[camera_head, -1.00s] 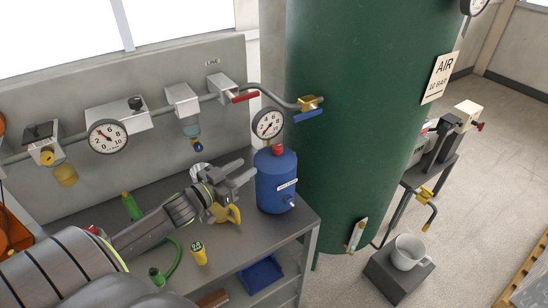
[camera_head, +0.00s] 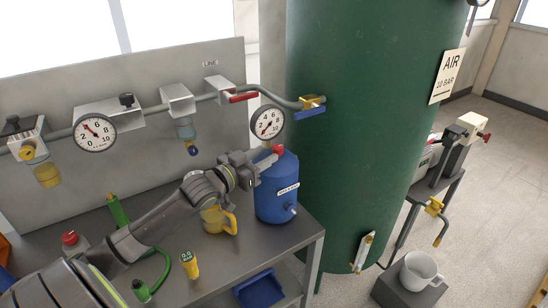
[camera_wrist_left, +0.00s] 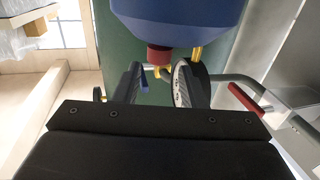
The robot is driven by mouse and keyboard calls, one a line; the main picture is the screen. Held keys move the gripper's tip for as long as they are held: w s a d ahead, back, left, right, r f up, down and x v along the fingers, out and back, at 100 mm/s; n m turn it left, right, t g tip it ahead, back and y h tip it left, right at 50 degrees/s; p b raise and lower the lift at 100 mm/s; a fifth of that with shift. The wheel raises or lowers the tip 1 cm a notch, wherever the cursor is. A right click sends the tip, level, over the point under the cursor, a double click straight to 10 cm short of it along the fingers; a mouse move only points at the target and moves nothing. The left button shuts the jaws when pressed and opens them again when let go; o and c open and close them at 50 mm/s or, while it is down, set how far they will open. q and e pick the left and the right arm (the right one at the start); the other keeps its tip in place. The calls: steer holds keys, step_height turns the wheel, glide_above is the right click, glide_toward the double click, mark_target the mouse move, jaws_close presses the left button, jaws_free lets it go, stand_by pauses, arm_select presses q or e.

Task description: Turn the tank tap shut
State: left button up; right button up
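The tank tap (camera_head: 313,103) is brass with a blue lever (camera_head: 310,113), on the pipe where it meets the green tank (camera_head: 370,140). Its lever lies roughly in line with the pipe's end. My left gripper (camera_head: 268,160) is at the upper left of the blue canister, below and left of the tap and apart from it. In the left wrist view, its two fingers (camera_wrist_left: 157,88) stand apart with nothing held. A blue piece, apparently the tap's lever (camera_wrist_left: 144,84), shows beyond them. My right gripper is not in view.
The blue canister (camera_head: 275,200) with a red cap (camera_head: 278,150) and a gauge (camera_head: 267,122) stand close to my gripper. A red-levered line valve (camera_head: 240,97) is left of the tap. A yellow jug (camera_head: 213,218) stands on the bench (camera_head: 230,255).

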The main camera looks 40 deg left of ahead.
mark_target(274, 150)
arm_select(q)
steer(key=shift+w+d+b, duration=0.2)
steer(key=shift+w, duration=0.9)
steer(key=shift+w+d+b, duration=0.15)
steer(key=shift+w+d, duration=0.05)
steer(key=shift+w, duration=0.9)
steer(key=shift+c, duration=0.3)
